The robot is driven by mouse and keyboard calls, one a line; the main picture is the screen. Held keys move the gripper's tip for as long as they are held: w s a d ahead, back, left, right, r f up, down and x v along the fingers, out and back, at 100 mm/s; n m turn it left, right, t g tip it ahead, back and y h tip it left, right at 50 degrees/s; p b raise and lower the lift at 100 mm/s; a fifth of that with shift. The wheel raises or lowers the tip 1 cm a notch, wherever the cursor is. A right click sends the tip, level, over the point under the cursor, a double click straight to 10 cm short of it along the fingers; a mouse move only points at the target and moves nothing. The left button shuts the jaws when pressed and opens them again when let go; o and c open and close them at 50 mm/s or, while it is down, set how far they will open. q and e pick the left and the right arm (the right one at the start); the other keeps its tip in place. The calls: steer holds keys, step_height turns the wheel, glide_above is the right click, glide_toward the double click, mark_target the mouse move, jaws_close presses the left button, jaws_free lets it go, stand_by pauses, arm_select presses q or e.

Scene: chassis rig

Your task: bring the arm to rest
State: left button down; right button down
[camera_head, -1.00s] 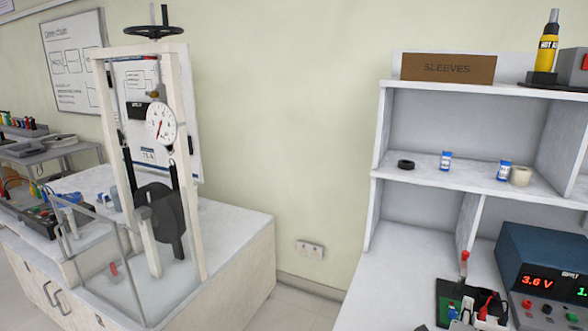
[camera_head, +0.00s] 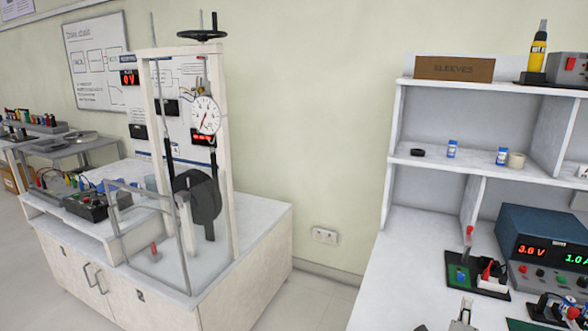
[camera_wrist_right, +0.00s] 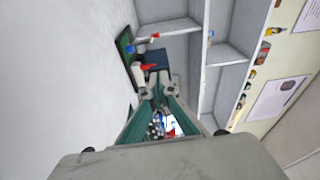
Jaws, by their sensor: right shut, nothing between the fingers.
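My right gripper (camera_head: 461,318) shows only as a small grey tip at the bottom edge of the head view, over the white bench at the right. In the right wrist view its fingers (camera_wrist_right: 155,95) are together with nothing held between them. My left gripper is in neither view. No object is named by the task. The rest of my right arm is below the head view's frame.
A white shelf bench (camera_head: 392,185) carries a power supply (camera_head: 545,240) and a small board with red clips (camera_head: 478,273). A press frame with a dial (camera_head: 206,115) stands on a cabinet (camera_head: 260,240) at left. Floor between them is clear.

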steer(key=s+a+f+n+t+y, duration=0.1)
steer(key=s+a+f+n+y, duration=0.2)
steer(key=a+n, duration=0.4)
steer(key=s+a+f+n+t+y, duration=0.1)
steer(key=s+a+n+y, duration=0.2)
steer(key=a+n+y, duration=0.4)
steer(key=s+a+f+n+t+y, duration=0.2)
steer(key=s+a+n+y, duration=0.1)
steer(key=a+n, duration=0.4)
steer(key=s+a+f+n+g, duration=0.3)
steer(key=s+a+f+n, duration=0.1)
steer(key=s+f, duration=0.3)
steer(key=s+a+f+n+g+y, duration=0.1)
steer(key=s+a+f+n+g, duration=0.3)
steer(key=s+f, duration=0.3)
steer(key=shift+s+n, duration=0.5)
steer(key=shift+s, duration=0.5)
steer(key=shift+d, duration=0.1)
